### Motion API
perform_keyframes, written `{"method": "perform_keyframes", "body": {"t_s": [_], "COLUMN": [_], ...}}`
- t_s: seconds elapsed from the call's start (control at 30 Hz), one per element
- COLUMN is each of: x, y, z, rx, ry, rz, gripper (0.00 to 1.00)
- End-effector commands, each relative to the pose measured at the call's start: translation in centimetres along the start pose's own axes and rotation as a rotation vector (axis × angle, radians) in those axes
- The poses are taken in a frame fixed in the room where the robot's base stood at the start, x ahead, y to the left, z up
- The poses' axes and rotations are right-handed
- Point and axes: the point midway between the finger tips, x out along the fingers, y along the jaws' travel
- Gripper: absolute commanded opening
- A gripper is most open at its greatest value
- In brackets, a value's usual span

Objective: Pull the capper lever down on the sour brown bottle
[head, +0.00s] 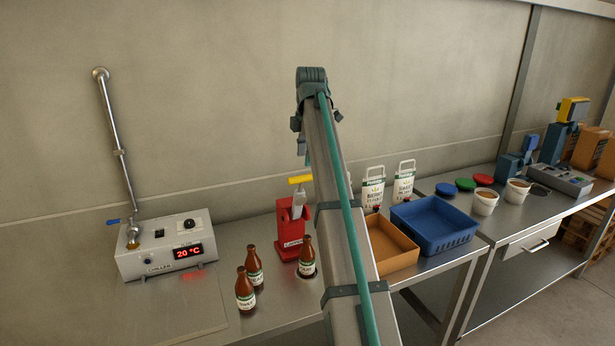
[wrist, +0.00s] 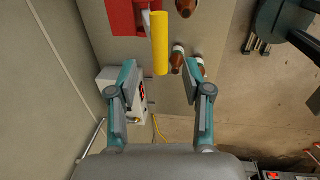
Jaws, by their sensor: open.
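The red capper (head: 292,222) stands on the steel bench against the wall, with its yellow lever handle (head: 300,179) raised at the top. A brown bottle (head: 307,258) stands upright at the capper's front on a round base; its label is partly legible and seems to end in "OUR". In the wrist view my gripper (wrist: 161,76) is open and empty. The yellow handle (wrist: 160,42) points in between its fingertips, with a gap on both sides; I cannot tell the depth. The red capper body (wrist: 125,18) and the bottle (wrist: 186,7) are cut off at the top edge.
Two more brown bottles (head: 254,267) (head: 245,290) stand left of the capper. A chiller box (head: 165,246) with a tall pipe is at the left. An orange tray (head: 390,247), a blue crate (head: 433,225) and white pouches (head: 373,188) are at the right.

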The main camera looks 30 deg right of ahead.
Motion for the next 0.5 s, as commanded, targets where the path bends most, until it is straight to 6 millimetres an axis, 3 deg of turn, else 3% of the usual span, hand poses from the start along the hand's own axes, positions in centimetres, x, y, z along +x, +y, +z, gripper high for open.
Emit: {"method": "perform_keyframes", "body": {"t_s": [0.3, 0.5], "x": [5.3, 7.8], "y": [-0.2, -0.1], "z": [-0.1, -0.1], "rx": [0.001, 0.002], "ry": [0.000, -0.001], "rz": [-0.003, -0.001], "gripper": [0.50, 0.50]}}
